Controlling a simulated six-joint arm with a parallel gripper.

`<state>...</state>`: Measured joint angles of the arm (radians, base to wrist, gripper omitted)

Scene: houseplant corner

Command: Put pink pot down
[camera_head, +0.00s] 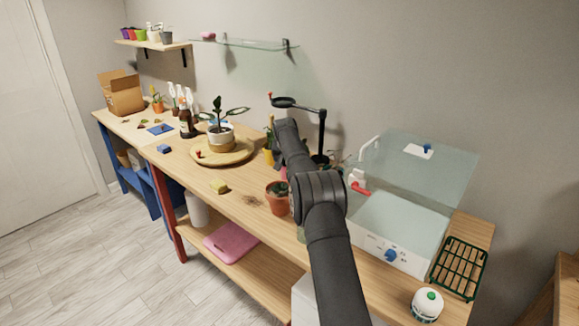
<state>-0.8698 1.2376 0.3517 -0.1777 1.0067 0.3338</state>
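A small pink patch (284,173) shows at the left edge of my arm, above the terracotta pot. It may be part of the pink pot, but most of it is hidden behind the arm. Another small pink thing (208,36) sits on the left end of the glass wall shelf; its shape is too small to tell. My dark arm reaches from the bottom over the wooden bench (232,197). Its far end hides my gripper, so I cannot see the fingers or whether they hold anything.
A terracotta pot (278,198) stands left of my arm, with spilled soil and a yellow sponge (219,187) nearby. A round wooden board (243,155) bears a potted plant (221,138). A black lamp (322,130) and an open clear-lidded box (398,225) stand right.

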